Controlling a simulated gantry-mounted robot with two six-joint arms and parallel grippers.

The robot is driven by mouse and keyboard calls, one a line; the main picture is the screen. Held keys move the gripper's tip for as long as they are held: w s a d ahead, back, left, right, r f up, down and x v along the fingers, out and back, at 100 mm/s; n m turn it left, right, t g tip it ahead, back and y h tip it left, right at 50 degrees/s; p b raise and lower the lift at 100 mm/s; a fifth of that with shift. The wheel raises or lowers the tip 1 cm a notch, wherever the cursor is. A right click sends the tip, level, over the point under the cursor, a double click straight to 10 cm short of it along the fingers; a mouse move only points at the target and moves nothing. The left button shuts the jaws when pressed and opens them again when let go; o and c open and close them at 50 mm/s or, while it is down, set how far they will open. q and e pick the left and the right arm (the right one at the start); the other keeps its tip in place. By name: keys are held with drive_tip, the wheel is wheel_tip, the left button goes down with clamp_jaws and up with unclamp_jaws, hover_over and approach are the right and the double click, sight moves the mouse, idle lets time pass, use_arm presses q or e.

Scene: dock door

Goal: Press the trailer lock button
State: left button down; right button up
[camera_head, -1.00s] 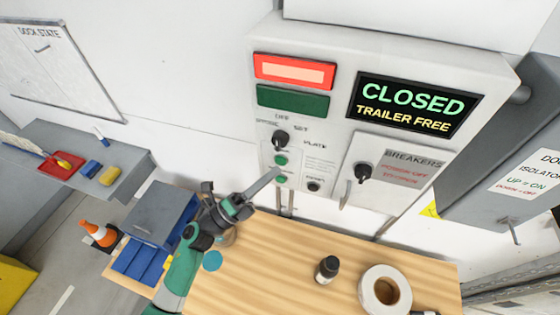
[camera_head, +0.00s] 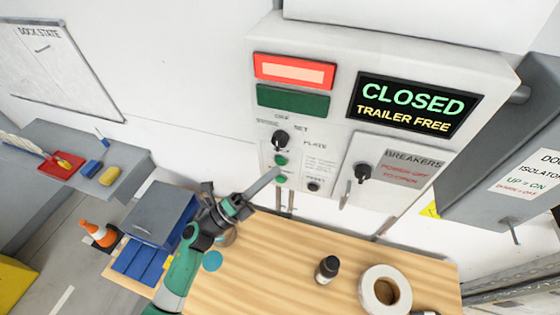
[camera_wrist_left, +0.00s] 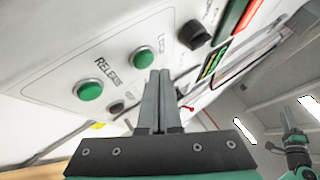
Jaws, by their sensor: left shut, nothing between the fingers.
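The control box (camera_head: 335,135) on the wall carries two green buttons, one above the other. The upper button (camera_head: 281,160) is the one by the LOCK label in the left wrist view (camera_wrist_left: 143,57). The lower button (camera_head: 281,179) is by the RELEASE label; it shows clear of the fingers in the left wrist view (camera_wrist_left: 90,89). My left gripper (camera_head: 275,173) is shut and empty, its fingertips close to the panel beside the buttons. In the left wrist view the fingertips partly overlap the lock button's edge; contact cannot be told. A teal arm at the wrist view's right edge appears mine; its jaws are unclear.
A black selector knob (camera_head: 280,138) is above the buttons and a small black reset button (camera_head: 313,186) is to their lower right. The display (camera_head: 415,104) reads CLOSED, TRAILER FREE.

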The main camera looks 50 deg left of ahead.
use_arm(q)
drive_tip(key=shift+w+a, duration=0.1)
drive_tip(key=shift+w+a, duration=0.15)
drive_tip(key=shift+w, duration=0.15)
drive_tip(key=shift+w+a, duration=0.2)
drive_tip(key=shift+w, duration=0.15)
idle(0.7)
drive_tip(key=shift+s+d, duration=0.4)
drive_tip(key=shift+s, duration=0.35)
drive_tip(key=shift+s+d+p, duration=0.2)
drive_tip(key=shift+s+d, duration=0.2)
drive_tip(key=shift+s, duration=0.35)
drive_tip(key=shift+s+d+p, duration=0.15)
drive_tip(key=shift+s+d, duration=0.25)
drive_tip(key=shift+s, duration=0.3)
drive_tip(key=shift+s+d+p, duration=0.2)
drive_tip(key=shift+s+d, duration=0.2)
drive_tip(key=shift+s, duration=0.35)
